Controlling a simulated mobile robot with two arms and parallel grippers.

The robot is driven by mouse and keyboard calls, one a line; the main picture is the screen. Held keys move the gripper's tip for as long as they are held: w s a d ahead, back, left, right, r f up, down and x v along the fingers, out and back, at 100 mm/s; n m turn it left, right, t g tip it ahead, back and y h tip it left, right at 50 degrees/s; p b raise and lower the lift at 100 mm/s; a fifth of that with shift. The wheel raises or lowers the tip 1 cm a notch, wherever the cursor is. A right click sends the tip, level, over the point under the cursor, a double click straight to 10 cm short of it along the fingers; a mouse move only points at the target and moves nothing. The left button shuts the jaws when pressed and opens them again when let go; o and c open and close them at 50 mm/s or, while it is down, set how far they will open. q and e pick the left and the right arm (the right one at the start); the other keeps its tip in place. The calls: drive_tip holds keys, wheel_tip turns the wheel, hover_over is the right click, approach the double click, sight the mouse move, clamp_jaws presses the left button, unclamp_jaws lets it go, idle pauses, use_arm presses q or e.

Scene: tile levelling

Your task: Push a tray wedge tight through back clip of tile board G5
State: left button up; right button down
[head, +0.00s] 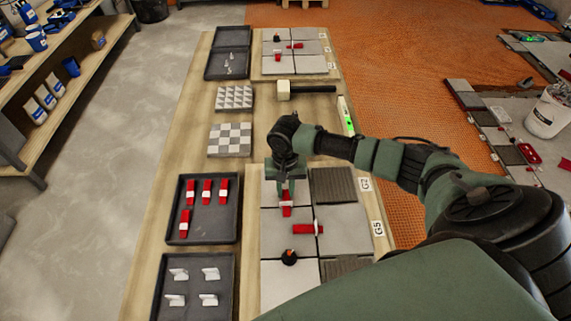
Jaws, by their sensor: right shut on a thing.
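The tile board G5 (342,229) has pale grey tiles, with its G5 label at the right edge. My right gripper (285,184) is over the board's back left part, shut on a red wedge (287,211) with a white band across it. The wedge points toward the front of the board; I cannot tell how far it sits in the back clip, which I cannot make out separately. The wedge tray (174,228) at left holds several red wedges with white bands. My left gripper is not in view.
A tray of white clips (190,287) stands in front of the wedge tray. An orange and black knob (289,257) sits on the board. Behind are a mallet (284,90), a green level (346,115), tile samples (230,139) and another tiled board (279,65).

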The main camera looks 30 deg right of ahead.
drive_tip(key=c, duration=1.2)
unclamp_jaws()
drive_tip(key=shift+a+r, duration=0.1)
drive_tip(key=shift+c, duration=0.2)
drive_tip(key=shift+r+b, duration=0.5)
drive_tip(key=shift+r, duration=3.4)
